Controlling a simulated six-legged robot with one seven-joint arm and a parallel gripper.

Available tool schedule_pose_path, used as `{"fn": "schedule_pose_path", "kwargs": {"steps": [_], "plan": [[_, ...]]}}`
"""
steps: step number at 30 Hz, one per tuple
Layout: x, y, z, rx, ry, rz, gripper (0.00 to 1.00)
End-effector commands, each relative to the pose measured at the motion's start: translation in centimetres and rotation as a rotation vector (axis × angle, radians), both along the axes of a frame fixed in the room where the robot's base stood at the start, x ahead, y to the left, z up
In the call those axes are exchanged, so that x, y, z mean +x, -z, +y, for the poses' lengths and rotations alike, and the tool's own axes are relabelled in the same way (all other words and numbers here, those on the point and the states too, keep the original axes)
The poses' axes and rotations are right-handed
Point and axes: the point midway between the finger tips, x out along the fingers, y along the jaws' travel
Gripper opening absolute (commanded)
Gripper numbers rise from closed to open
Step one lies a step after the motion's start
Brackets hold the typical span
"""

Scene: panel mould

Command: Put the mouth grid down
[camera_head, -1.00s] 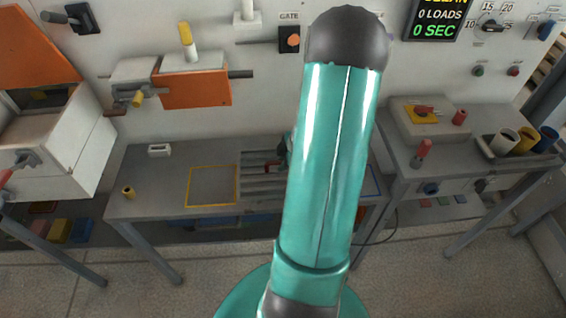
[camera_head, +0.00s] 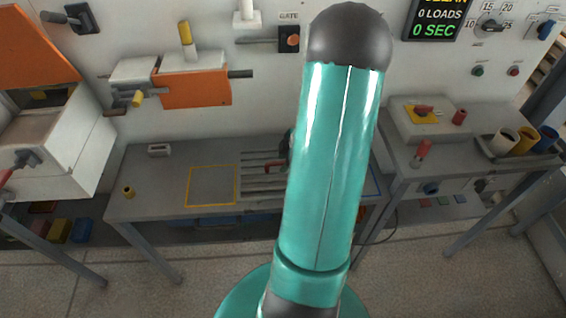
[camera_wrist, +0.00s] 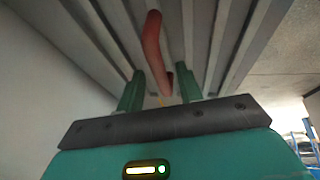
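The mouth grid (camera_head: 262,180) is a grey slatted piece with a red handle (camera_head: 273,166). In the head view it shows at the middle of the grey bench, just right of a yellow outlined square (camera_head: 213,186); my arm hides its right part. In the wrist view the grid's slats (camera_wrist: 200,35) fill the upper middle, and the curved red handle (camera_wrist: 153,42) reaches down between my fingers. My gripper (camera_wrist: 160,90) has its two green fingers apart, with a gap visible beside the handle. Whether the grid rests fully on the bench is hard to tell.
A white oven-like unit (camera_head: 60,140) stands left. A right-hand table (camera_head: 440,180) holds cups. The yellow square is empty.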

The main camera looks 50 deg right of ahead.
Motion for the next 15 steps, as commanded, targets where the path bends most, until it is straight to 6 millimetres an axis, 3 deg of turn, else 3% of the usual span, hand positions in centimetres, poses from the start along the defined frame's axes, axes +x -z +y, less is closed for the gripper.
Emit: {"fn": "schedule_pose_path", "kwargs": {"steps": [9,15], "plan": [[-2.6,-6.2,-0.8,-0.004,0.001,-0.001,0.36],[-3.8,-8.9,-1.0,-0.002,0.001,-0.001,0.36]]}}
